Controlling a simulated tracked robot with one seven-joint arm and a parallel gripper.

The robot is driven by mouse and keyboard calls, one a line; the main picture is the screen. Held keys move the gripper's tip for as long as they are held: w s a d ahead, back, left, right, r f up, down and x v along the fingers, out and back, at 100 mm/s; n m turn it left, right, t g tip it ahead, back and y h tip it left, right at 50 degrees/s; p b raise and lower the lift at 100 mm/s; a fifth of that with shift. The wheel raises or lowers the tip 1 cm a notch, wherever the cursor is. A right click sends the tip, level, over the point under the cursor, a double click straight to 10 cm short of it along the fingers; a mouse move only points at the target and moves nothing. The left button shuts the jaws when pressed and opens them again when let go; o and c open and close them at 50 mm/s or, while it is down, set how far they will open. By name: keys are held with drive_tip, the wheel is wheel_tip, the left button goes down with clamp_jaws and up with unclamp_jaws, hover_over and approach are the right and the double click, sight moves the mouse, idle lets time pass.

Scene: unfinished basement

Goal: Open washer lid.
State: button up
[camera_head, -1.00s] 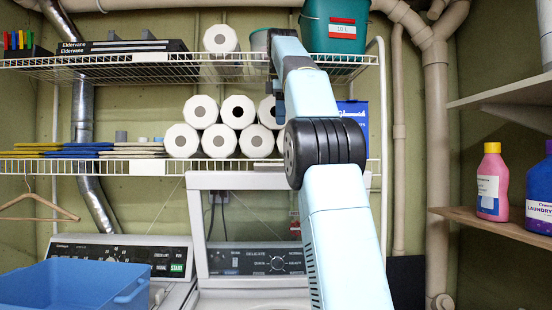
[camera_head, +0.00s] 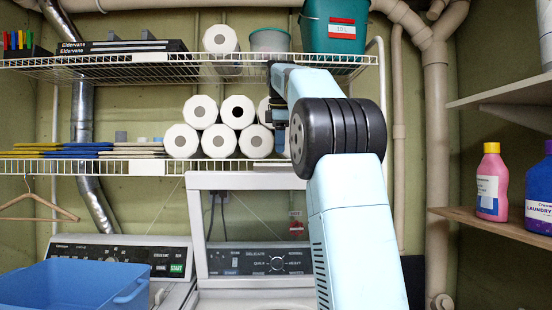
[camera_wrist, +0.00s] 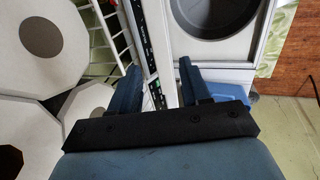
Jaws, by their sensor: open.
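The right-hand machine, with a dial panel (camera_head: 258,261), shows a pale frame (camera_head: 260,181) standing upright around that panel; it looks like a raised lid with a see-through middle, but I cannot be sure. My gripper (camera_head: 276,112) is partly hidden behind my arm in the head view, near the lower wire shelf and the paper rolls. In the wrist view my gripper (camera_wrist: 160,82) has its two fingers apart, with nothing clearly held. A pale strip with a dark control panel (camera_wrist: 154,75) shows beyond and between the fingers. Any contact with the lid cannot be told.
A blue bin (camera_head: 75,284) stands on the left machine. Paper rolls (camera_head: 221,141) fill the lower wire shelf (camera_head: 160,167), close to my arm. The upper shelf (camera_head: 140,62) holds a green bucket (camera_head: 335,28). Bottles (camera_head: 489,185) stand on a right-hand shelf (camera_head: 500,227).

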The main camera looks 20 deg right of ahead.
sight(280, 165)
drive_tip(key=shift+x, duration=2.5)
clamp_jaws()
drive_tip(key=shift+s, duration=0.1)
